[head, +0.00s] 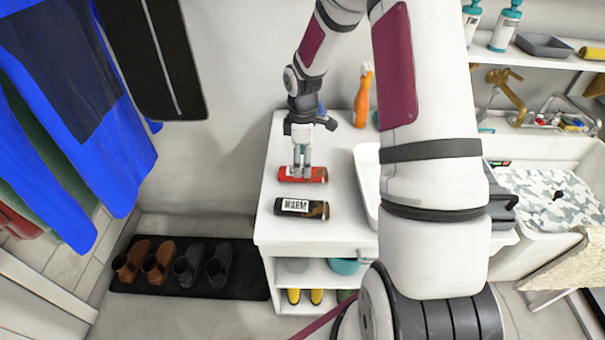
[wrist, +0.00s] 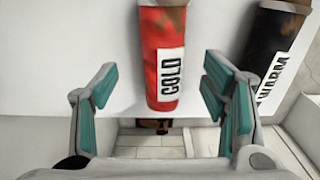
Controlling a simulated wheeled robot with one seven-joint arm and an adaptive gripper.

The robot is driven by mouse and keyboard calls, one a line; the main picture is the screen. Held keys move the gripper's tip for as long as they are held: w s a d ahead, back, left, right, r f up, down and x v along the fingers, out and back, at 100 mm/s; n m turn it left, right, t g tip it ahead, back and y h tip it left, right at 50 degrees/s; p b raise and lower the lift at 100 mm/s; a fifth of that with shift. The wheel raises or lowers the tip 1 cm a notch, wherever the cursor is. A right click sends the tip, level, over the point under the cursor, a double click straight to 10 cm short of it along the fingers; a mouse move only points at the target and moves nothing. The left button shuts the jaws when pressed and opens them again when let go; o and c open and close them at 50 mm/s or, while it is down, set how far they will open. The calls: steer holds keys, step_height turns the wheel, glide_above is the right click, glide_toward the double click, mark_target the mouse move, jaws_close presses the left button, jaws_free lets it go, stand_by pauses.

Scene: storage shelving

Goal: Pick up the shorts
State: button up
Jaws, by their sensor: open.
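My gripper (head: 301,172) is open, over the white counter at the red cylinder marked COLD (head: 312,175). In the wrist view, the red cylinder (wrist: 163,62) shows between the two teal-padded fingers of my gripper (wrist: 160,85), with a gap on both sides. I cannot tell whether it touches them. A grey-and-white camouflage cloth (head: 548,198) lies in the sink basin at the right, far from my gripper; it may be the shorts, but its shape is unclear. My arm crosses in front of part of the counter.
A dark cylinder marked WARM (head: 318,208) lies beside the red one. An orange spray bottle (head: 363,98) stands behind. Blue clothes (head: 85,110) hang at the left. Shoes stand on a black mat (head: 240,283). A brass faucet (head: 507,90) rises over the sink.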

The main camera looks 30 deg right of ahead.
steer(key=shift+s+f, duration=0.1)
steer(key=shift+f, duration=1.8)
steer(key=c, duration=1.3)
